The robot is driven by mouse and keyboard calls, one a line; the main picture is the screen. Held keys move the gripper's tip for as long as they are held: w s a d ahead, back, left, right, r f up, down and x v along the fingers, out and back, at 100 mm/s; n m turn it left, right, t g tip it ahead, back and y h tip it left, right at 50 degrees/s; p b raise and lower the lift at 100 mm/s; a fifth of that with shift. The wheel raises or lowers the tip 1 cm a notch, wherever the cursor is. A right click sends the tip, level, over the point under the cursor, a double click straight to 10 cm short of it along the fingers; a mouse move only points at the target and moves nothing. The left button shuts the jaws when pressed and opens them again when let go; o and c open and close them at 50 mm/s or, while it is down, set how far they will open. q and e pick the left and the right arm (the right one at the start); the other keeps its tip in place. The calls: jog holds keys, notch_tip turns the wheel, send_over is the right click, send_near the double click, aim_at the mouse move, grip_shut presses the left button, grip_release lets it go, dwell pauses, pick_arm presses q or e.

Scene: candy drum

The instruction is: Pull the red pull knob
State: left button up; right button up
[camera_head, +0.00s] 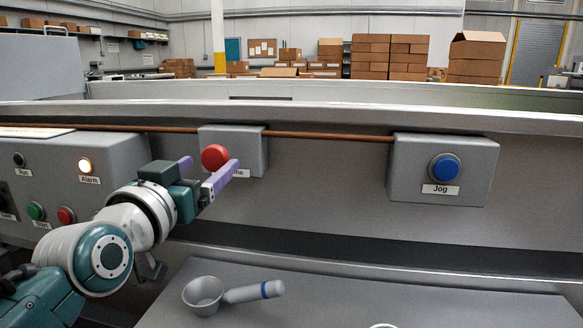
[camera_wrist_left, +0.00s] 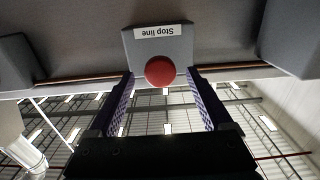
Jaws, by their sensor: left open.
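The red pull knob (camera_head: 215,157) sticks out from the front of a small grey box (camera_head: 252,150) on the machine's wall. Its label is partly covered in the head view; in the left wrist view the box carries a "Stop line" label (camera_wrist_left: 155,32). My left gripper (camera_head: 209,171) is open, with its purple fingers reaching toward the box on either side of the knob. In the left wrist view the knob (camera_wrist_left: 160,70) lies between the two fingertips, with a gap to each. My right gripper is not in view.
A grey box with a blue "Jog" button (camera_head: 445,168) is to the right. A grey scoop (camera_head: 205,295) lies on the surface below. A copper pipe (camera_head: 330,136) runs along the wall.

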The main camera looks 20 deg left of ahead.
pick_arm(q)
jog(key=p+v, duration=0.1)
jog(key=v, duration=0.6)
